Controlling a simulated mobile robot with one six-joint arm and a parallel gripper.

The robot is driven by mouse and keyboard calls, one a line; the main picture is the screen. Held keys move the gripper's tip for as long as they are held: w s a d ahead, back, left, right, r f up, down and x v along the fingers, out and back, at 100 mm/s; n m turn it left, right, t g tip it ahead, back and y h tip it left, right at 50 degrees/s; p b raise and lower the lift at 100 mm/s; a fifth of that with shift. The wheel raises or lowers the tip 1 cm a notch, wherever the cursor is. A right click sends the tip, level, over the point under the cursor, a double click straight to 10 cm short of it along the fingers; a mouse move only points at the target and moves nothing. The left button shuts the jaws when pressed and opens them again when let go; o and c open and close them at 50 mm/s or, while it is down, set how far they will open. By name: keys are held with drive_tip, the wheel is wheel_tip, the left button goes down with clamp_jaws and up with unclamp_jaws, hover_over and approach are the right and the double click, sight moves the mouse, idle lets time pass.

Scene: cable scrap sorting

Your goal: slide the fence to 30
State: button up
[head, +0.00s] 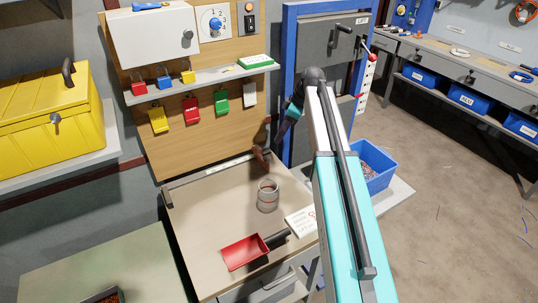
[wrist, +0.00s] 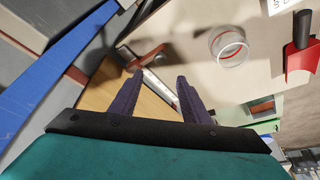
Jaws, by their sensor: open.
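A pale scale strip (head: 215,172) runs along the back edge of the workbench; its numbers are too small to read. A reddish-brown piece (head: 261,156) with dark parts stands at the strip's right end and looks like the fence. It also shows in the wrist view (wrist: 148,54), just beyond my fingertips. My gripper (wrist: 160,77) is open, with its two dark fingers apart and nothing held. The strip (wrist: 158,88) shows between the fingers. The gripper appears above the back right of the bench, apart from the brown piece as far as I can see.
A glass jar (head: 268,196) and a red scoop (head: 245,252) stand on the bench top (head: 205,215), with a white card (head: 301,222) at its right. A blue bin (head: 372,168) is at the right.

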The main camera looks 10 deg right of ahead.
sight(267, 157)
drive_tip(key=shift+p+x, duration=1.6)
drive_tip(key=shift+x, duration=5.2)
drive_tip(key=shift+c, duration=0.5)
drive_tip(key=shift+s, duration=0.1)
clamp_jaws()
